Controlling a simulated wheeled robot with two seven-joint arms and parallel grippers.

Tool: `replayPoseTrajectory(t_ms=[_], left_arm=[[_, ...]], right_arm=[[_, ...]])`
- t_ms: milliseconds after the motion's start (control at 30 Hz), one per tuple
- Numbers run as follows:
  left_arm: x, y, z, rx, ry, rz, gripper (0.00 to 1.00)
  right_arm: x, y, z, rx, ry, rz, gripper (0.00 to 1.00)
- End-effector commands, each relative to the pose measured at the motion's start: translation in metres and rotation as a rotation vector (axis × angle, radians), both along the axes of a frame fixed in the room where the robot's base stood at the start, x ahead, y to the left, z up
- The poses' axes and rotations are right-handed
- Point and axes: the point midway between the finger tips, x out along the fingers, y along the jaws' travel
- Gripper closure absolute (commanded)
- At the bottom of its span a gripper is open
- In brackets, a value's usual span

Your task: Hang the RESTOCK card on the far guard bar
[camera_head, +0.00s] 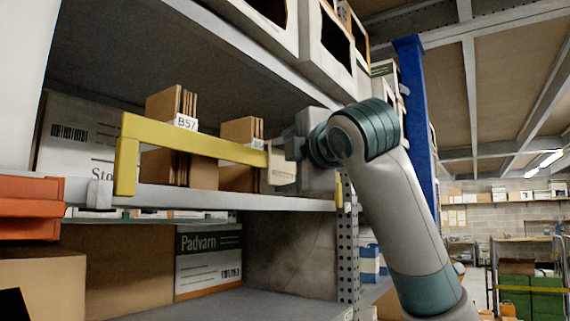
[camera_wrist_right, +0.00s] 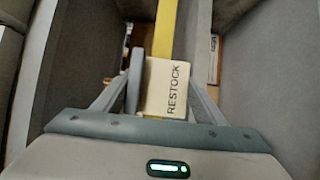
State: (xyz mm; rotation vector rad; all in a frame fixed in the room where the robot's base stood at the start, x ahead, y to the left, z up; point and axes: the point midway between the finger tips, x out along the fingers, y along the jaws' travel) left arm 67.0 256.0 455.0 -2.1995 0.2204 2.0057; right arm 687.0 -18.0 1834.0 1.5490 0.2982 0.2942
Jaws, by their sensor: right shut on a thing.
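The RESTOCK card (camera_head: 282,168) is a small cream card at the right part of the yellow guard bar (camera_head: 205,147), which runs along the front of a shelf. In the right wrist view the card (camera_wrist_right: 168,88) faces me with its lettering turned sideways, and the yellow bar (camera_wrist_right: 166,28) runs away above it. My right gripper (camera_head: 290,150) is shut on the card, right at the bar. Whether the card's top is hooked over the bar is hidden. My left gripper is not in view.
A B57 label (camera_head: 186,123) is at the bar, with brown cartons (camera_head: 236,130) behind it. An orange bin (camera_head: 30,208) stands at the left. A blue rack post (camera_head: 415,110) rises behind my right arm. The lower shelf holds a Padvarn box (camera_head: 208,258).

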Motion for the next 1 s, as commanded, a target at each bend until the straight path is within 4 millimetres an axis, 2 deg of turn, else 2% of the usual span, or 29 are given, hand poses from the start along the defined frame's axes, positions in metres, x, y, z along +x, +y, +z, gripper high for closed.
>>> replayPoseTrajectory(t_ms=[500, 867, 900, 967, 1000], left_arm=[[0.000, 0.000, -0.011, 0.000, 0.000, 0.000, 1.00], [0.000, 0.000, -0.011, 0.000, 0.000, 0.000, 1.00], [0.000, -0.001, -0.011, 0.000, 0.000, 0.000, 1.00], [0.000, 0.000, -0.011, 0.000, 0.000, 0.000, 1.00], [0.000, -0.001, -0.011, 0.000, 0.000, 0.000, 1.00]], right_arm=[[0.000, 0.000, -0.013, 0.000, 0.000, 0.000, 0.56], [0.000, 0.000, -0.014, 0.001, 0.000, 0.000, 0.56], [0.000, 0.000, -0.014, 0.001, 0.000, 0.000, 0.28], [0.000, 0.000, -0.014, 0.000, 0.000, 0.000, 0.14], [0.000, 0.000, -0.014, 0.001, 0.000, 0.000, 0.13]])
